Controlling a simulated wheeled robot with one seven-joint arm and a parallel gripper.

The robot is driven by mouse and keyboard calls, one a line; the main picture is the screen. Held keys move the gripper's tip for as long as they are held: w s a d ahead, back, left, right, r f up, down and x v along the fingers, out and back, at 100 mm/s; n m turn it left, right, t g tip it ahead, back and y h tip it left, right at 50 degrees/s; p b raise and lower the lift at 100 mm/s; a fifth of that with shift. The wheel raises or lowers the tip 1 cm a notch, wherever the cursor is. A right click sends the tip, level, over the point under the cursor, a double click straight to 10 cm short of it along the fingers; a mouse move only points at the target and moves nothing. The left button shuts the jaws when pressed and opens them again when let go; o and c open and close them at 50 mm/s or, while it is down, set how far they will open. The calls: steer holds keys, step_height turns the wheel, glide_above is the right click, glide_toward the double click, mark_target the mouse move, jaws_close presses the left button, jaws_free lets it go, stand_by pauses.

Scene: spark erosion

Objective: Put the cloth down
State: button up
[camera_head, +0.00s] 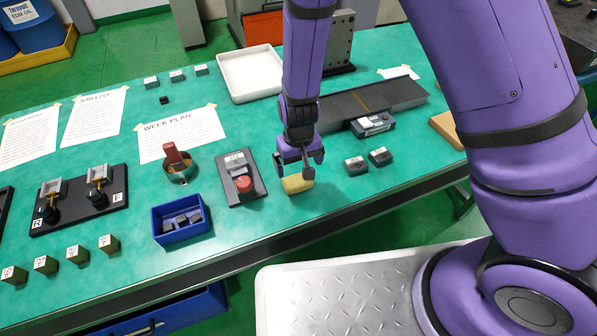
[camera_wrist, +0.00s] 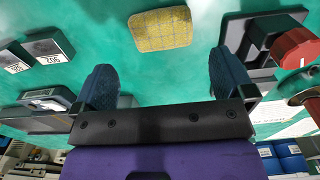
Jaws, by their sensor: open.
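The yellow folded cloth (camera_head: 297,184) lies on the green table top near its front edge. In the wrist view the cloth (camera_wrist: 160,29) rests flat, showing a faint grid pattern. My gripper (camera_head: 301,165) is just above and behind the cloth. Its two fingers (camera_wrist: 166,85) are spread wide with nothing between them, and the cloth lies beyond the fingertips, apart from them in the wrist view.
A device with a red knob (camera_head: 244,184) stands left of the cloth, and two small dark blocks (camera_head: 356,165) stand to its right. A blue bin (camera_head: 181,219) with grey blocks and a round holder (camera_head: 180,169) are further left. A white tray (camera_head: 250,74) is behind.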

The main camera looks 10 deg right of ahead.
steer(key=shift+r, duration=1.4)
steer(key=s+d+r+m+t+y, duration=0.1)
steer(key=d+r, duration=0.5)
steer(key=r, duration=0.6)
steer(key=d+r+t+y, duration=0.1)
steer(key=d+r, duration=0.4)
steer(key=r, duration=0.7)
steer(key=s+d+r+m+t+h, duration=0.1)
steer(key=s+d+r, duration=0.5)
steer(key=s+r, duration=0.1)
steer(key=s+d+r+m+t+h, duration=0.1)
steer(key=s+d+r+t, duration=0.1)
steer(key=s+d+r, duration=0.5)
steer(key=s, duration=0.3)
steer(key=shift+s+d, duration=0.15)
steer(key=shift+d, duration=0.1)
